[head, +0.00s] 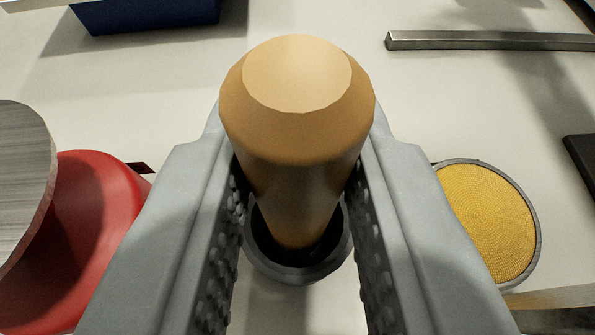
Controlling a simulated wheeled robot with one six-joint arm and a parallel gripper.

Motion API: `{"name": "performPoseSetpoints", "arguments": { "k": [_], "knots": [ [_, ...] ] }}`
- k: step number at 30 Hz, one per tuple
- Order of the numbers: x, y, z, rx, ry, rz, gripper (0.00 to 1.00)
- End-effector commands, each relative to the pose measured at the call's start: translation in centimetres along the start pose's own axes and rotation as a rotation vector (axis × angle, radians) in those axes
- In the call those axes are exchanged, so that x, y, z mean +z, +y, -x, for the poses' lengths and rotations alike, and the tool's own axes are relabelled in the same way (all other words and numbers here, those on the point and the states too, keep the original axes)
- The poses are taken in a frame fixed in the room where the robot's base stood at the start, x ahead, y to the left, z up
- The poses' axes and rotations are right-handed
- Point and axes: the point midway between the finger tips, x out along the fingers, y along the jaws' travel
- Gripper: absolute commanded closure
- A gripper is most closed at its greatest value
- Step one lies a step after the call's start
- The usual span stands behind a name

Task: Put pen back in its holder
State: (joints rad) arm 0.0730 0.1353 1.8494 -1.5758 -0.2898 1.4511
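A thick orange-tan cylinder with a bevelled end, which I take to be the pen (300,140), stands between the two grey fingers of my gripper (298,195). Both fingers lie close along its sides, and the gripper looks shut on it. Its lower end overlaps the dark opening of a round grey cup, seemingly the holder (297,273). The end appears to be inside or directly over the opening; I cannot tell how deep. The fingers hide the sides of the cup.
A red rounded object (100,215) and a grey metal disc (22,185) are at left. A round yellow mesh pad (488,222) with a grey rim is at right. A metal bar (480,41) and a blue box (145,14) lie at the back.

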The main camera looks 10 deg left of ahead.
Motion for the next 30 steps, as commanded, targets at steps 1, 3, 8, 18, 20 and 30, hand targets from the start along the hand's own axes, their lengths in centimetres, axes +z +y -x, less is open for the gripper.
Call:
{"name": "performPoseSetpoints", "arguments": {
  "k": [1,3,8,18,20,30],
  "knots": [
    [0.0,0.0,0.0,0.0,0.0,0.0,0.99],
    [0.0,0.0,0.0,0.0,0.0,0.0,0.99],
    [0.1,0.0,0.0,0.0,0.0,0.0,0.99],
    [0.2,0.0,-0.1,0.0,0.0,0.0,0.56],
    [0.2,0.0,-0.1,0.0,0.0,0.0,0.56],
    [-0.1,0.0,1.5,0.001,0.001,0.001,0.56]
  ]
}}
